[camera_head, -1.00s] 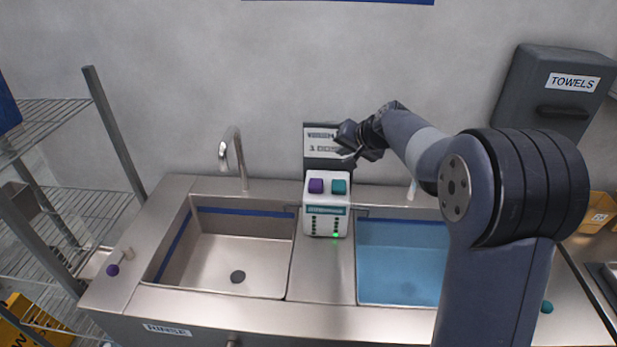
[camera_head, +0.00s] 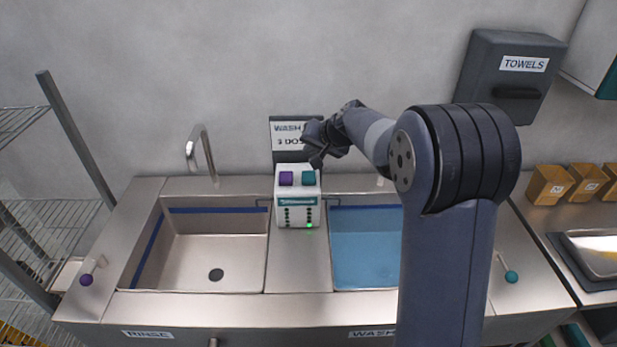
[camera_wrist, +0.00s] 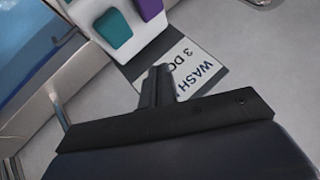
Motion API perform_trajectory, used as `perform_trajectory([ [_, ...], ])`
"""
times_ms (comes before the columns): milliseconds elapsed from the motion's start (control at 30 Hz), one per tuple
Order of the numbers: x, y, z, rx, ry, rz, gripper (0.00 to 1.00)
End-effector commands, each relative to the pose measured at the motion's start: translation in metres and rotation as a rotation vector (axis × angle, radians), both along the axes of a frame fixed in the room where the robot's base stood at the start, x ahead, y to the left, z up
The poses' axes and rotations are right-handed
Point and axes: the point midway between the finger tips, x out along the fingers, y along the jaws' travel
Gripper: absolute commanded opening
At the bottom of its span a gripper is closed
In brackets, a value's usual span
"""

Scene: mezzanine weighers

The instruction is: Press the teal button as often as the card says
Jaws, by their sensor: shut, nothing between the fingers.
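The teal button (camera_head: 309,178) is on top of a white dispenser box (camera_head: 298,214) between the two basins, beside a purple button (camera_head: 286,178). One green light shows low on the box's right column. The card (camera_head: 288,135) on the wall behind reads "WASH" and "3 DOS", partly hidden by my gripper; in the wrist view the card (camera_wrist: 195,62) reads "WASH 3 DO". My gripper (camera_head: 317,160) is shut and empty, just above and behind the teal button, apparently apart from it. In the wrist view the fingers (camera_wrist: 157,72) are together, with the teal button (camera_wrist: 113,28) beyond them.
An empty rinse basin (camera_head: 215,250) lies left and a blue-filled wash basin (camera_head: 365,245) right. A faucet (camera_head: 200,150) rises behind the left basin. A towel dispenser (camera_head: 510,68) hangs on the right wall. A wire shelf (camera_head: 30,235) stands at left.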

Motion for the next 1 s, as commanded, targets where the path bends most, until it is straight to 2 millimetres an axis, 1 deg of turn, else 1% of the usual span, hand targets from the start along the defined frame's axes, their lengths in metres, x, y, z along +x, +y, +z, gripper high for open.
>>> perform_trajectory([
  [33, 0.000, 0.000, -0.014, -0.001, 0.002, 0.001, 0.00],
  [200, 0.000, 0.000, -0.039, 0.000, 0.001, 0.001, 0.00],
  [300, 0.000, 0.000, -0.051, -0.001, 0.000, 0.001, 0.00],
  [400, 0.000, 0.000, -0.058, -0.001, -0.001, 0.000, 0.00],
  [533, 0.000, 0.000, -0.061, -0.001, -0.001, 0.000, 0.00],
  [1000, 0.000, 0.000, -0.060, -0.001, 0.000, 0.001, 0.00],
])
